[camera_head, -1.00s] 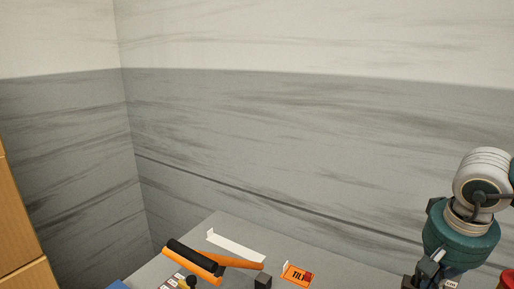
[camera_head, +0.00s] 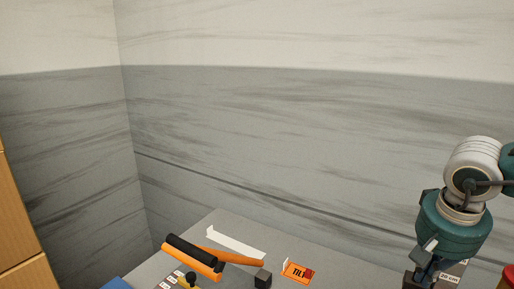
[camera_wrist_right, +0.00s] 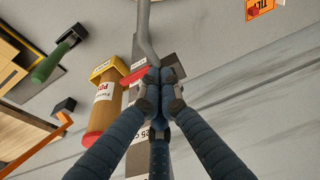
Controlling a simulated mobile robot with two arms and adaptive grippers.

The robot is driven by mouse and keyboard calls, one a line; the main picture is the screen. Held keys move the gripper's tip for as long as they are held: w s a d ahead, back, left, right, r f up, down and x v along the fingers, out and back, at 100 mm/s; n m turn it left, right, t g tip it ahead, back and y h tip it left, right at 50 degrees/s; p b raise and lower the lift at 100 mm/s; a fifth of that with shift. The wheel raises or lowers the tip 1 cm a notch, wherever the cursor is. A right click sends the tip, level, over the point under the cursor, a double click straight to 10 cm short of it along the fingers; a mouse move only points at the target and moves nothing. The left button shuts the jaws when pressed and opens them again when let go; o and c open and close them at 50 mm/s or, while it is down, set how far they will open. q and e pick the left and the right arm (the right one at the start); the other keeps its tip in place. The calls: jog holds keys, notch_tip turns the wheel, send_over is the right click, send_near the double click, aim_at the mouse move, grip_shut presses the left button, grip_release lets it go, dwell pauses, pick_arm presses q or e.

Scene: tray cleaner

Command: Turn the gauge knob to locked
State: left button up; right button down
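My right gripper (camera_head: 425,268) is at the lower right in the head view, pointing down, partly cut off by the frame. In the right wrist view its fingers (camera_wrist_right: 160,76) come together at the tips. A bent grey rod (camera_wrist_right: 146,35) reaches down to the fingertips, with a red piece (camera_wrist_right: 134,76) just left of them. Whether the tips grip the rod or only touch it I cannot tell. I cannot clearly make out the gauge knob or a locked mark. A white label (camera_head: 449,278) with a cm marking is beside the gripper. My left gripper is not in view.
An orange lever with a black grip (camera_head: 193,253) and an orange tilt sign (camera_head: 297,271) stand on the grey table (camera_head: 160,268). A red object (camera_head: 508,279) is at the right edge. The wrist view shows a yellow-topped cylinder (camera_wrist_right: 107,105) and a green-handled tool (camera_wrist_right: 50,65).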

jog(key=shift+w+a+b, duration=0.5)
jog(key=shift+w+a, duration=0.1)
jog(key=shift+a, duration=0.15)
jog(key=shift+w, duration=0.1)
dwell(0.3)
jog(key=shift+a, duration=0.2)
jog(key=w+p+v, duration=0.1)
jog(key=p+v, duration=0.2)
jog(key=v, duration=0.2)
jog(key=shift+s+r+p, duration=0.25)
jog(key=shift+r+p, duration=0.15)
jog(key=shift+r, duration=0.15)
jog(key=shift+d, duration=0.15)
